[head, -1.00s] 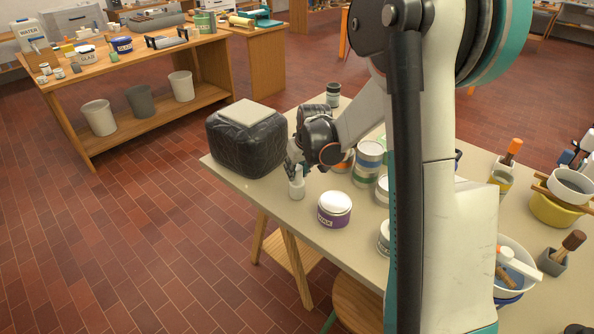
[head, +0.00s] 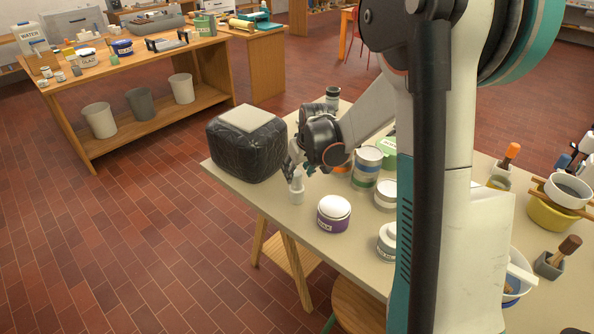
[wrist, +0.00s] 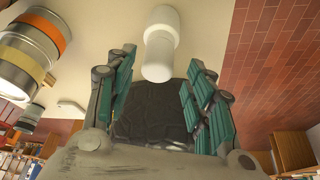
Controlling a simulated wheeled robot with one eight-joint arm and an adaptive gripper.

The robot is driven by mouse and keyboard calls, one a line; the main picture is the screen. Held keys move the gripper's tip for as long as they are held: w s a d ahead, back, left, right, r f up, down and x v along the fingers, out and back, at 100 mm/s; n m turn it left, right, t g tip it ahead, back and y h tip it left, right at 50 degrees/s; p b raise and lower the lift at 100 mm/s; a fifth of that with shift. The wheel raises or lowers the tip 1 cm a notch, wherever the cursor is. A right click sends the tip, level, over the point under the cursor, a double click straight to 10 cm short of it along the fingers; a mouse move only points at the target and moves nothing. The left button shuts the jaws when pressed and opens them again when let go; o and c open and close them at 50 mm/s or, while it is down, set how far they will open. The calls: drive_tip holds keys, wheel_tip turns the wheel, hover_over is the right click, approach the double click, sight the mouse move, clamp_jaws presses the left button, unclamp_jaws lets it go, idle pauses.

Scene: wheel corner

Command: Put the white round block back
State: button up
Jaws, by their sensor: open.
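A small white round piece (head: 297,192) stands upright at the table's near left edge in the head view. It shows as a stepped white cylinder in the wrist view (wrist: 160,45); I cannot tell if it is one piece or two stacked. My gripper (head: 290,168) is just above and beside it. In the wrist view my gripper (wrist: 163,68) is open, its teal-padded fingers apart on either side of the white piece's near end. I cannot tell if they touch it. A purple wax tub (head: 334,220) with a white rounded top stands to its right.
A black wrapped block (head: 247,155) with a pale slab (head: 247,119) on top stands close left of my gripper. Striped tins (head: 367,165) and white jars (head: 385,194) stand to the right. The table (head: 300,222) is bare at its front left edge.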

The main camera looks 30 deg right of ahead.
drive_tip(key=p+v, duration=0.3)
drive_tip(key=v, duration=0.7)
drive_tip(key=s+a+r+n+t, duration=0.1)
drive_tip(key=s+a+r+n, duration=0.1)
drive_tip(key=s+a+r, duration=0.8)
drive_tip(key=s+a+m+t, duration=0.1)
drive_tip(key=s+a+m, duration=0.1)
drive_tip(key=s, duration=1.2)
drive_tip(key=shift+a+f+t, duration=0.3)
drive_tip(key=shift+a+f, duration=0.2)
drive_tip(key=shift+a, duration=0.1)
drive_tip(key=shift+w, duration=0.1)
